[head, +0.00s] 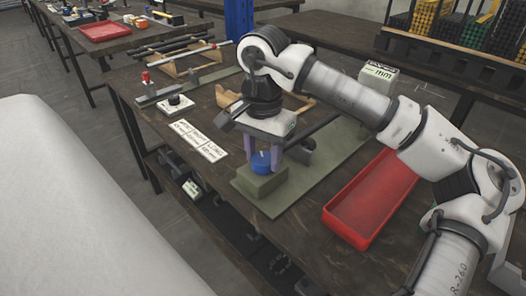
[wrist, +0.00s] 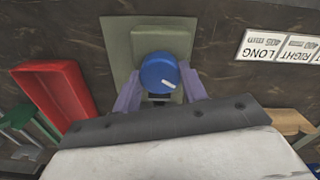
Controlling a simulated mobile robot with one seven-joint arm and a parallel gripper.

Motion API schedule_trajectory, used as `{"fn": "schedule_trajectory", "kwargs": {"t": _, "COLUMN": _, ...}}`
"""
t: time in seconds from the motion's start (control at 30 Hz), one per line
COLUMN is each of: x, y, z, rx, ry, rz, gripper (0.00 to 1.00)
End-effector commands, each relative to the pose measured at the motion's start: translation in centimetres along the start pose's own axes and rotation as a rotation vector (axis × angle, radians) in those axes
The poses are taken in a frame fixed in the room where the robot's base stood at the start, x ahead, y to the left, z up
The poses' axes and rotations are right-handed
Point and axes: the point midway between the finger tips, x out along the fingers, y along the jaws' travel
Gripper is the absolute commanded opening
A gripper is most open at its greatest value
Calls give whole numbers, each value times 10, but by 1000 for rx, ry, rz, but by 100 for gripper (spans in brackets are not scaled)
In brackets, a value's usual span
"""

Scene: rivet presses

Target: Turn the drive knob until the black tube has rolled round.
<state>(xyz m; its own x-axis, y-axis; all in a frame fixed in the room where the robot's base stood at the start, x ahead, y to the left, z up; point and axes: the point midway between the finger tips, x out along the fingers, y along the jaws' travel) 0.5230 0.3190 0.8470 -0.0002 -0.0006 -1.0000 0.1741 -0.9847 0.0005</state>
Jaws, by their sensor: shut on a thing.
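The blue drive knob (head: 260,162) sits on a green block (head: 262,184) on a green base plate (head: 305,185). It also shows in the wrist view (wrist: 158,70), with a white mark pointing to the lower right. My gripper (head: 263,157) points down over the block, its two purple fingers on either side of the knob, shut on it. A dark bar (head: 326,124) behind my gripper runs toward the back right; I cannot tell whether it is the black tube. My gripper hides much of the device behind the knob.
A red tray (head: 372,204) lies to the right of the base plate. A white label sheet (head: 200,139) lies to the left. A small box with a black knob (head: 175,103) and a rack of dark tubes (head: 180,47) stand farther back. A white sign (head: 377,76) stands at the back right.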

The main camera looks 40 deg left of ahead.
Motion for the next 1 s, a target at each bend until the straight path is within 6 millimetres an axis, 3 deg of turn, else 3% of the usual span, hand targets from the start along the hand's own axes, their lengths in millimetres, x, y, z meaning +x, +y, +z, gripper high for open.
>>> {"fn": "schedule_trajectory", "kwargs": {"t": 0.4, "x": 0, "y": 0, "z": 0, "rx": -183, "ry": 0, "rz": -2, "gripper": 19}}
{"fn": "schedule_trajectory", "kwargs": {"t": 0.93, "x": 0, "y": 0, "z": 0, "rx": -207, "ry": 1, "rz": -2, "gripper": 19}}
{"fn": "schedule_trajectory", "kwargs": {"t": 0.97, "x": 0, "y": 0, "z": 0, "rx": -207, "ry": 1, "rz": -2, "gripper": 43}}
{"fn": "schedule_trajectory", "kwargs": {"t": 1.0, "x": 0, "y": 0, "z": 0, "rx": -206, "ry": 1, "rz": -2, "gripper": 49}}
